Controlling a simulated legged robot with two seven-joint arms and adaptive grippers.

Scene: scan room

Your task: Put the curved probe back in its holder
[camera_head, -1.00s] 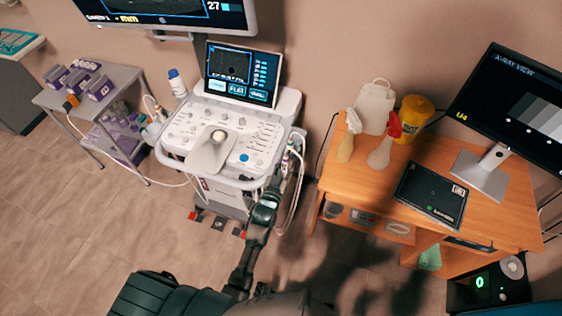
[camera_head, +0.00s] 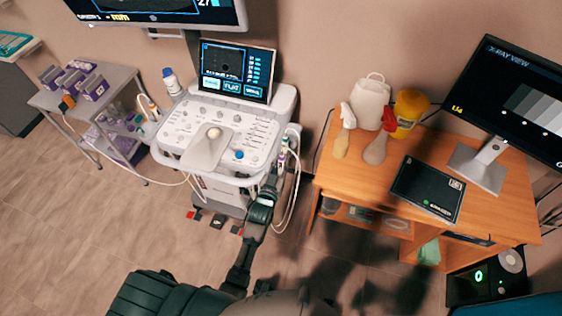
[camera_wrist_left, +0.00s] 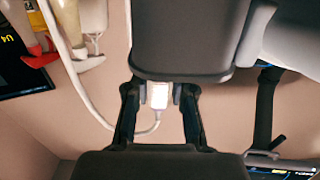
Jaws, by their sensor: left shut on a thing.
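My left gripper (camera_head: 277,172) reaches to the right side of the ultrasound cart (camera_head: 225,140), beside the side holder area there. In the left wrist view the gripper (camera_wrist_left: 160,98) is shut on a white probe (camera_wrist_left: 157,94). A white cable (camera_wrist_left: 88,95) loops round to it. Only a short part of the probe shows, so I cannot tell its curved shape or how it sits against a holder. Slim probe parts with coloured bands (camera_head: 283,151) stand just beyond the fingers. Another probe with an orange band (camera_head: 153,110) stands at the cart's left side. My right gripper is not in view.
A wooden desk (camera_head: 345,180) with spray bottles, a yellow tub (camera_head: 409,108) and a monitor stands close on the right. A small grey trolley (camera_head: 125,75) is on the left. Loose cables (camera_head: 294,190) hang by the cart's right side. The floor at left is clear.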

